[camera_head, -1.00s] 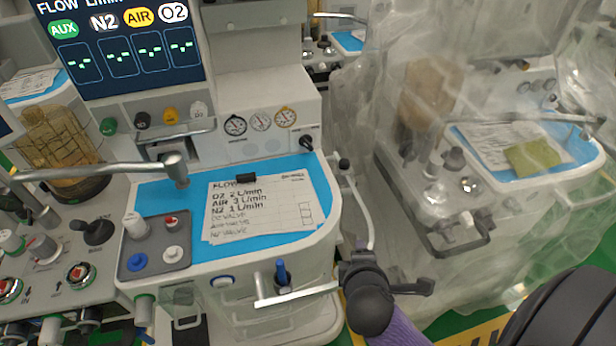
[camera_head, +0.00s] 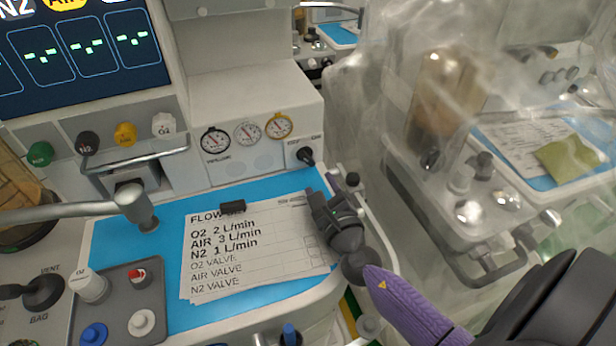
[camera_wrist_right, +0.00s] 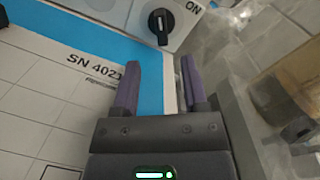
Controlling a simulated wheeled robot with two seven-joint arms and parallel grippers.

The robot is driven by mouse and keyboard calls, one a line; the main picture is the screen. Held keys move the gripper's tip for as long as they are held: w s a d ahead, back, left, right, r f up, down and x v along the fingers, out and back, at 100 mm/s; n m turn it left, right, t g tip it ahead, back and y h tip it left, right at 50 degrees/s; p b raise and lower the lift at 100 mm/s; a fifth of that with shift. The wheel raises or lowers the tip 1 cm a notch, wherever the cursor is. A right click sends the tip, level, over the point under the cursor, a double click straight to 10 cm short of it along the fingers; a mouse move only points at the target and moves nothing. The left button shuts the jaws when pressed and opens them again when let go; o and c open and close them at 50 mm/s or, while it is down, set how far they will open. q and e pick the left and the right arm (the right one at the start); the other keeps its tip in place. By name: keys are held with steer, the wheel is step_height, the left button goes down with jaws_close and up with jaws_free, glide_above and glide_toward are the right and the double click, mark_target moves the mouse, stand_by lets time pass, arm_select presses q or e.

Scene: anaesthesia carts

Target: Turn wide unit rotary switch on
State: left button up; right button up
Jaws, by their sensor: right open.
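The rotary switch (camera_head: 305,156) is a small black knob on the white front panel, right of the three gauges. In the right wrist view the black knob (camera_wrist_right: 160,25) shows near the top, with a white mark on it and the word ON to its right. My right gripper (camera_head: 332,188) is open and empty over the right edge of the blue work surface, just below and to the right of the knob. In the wrist view its two fingers (camera_wrist_right: 160,65) point toward the knob, apart from it. My left gripper is not in view.
A paper sheet (camera_head: 255,250) with a black clip lies on the blue surface (camera_head: 170,225). A metal rail (camera_head: 70,212) crosses at left. Three round gauges (camera_head: 248,133) sit left of the knob. A plastic-covered cart (camera_head: 480,225) stands close on the right.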

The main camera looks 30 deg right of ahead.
mark_target(308, 162)
steer(key=x, duration=0.6)
steer(key=shift+w+d+r+b, duration=0.1)
steer(key=shift+w+r+b, duration=0.05)
steer(key=shift+w+b, duration=0.15)
jaws_close()
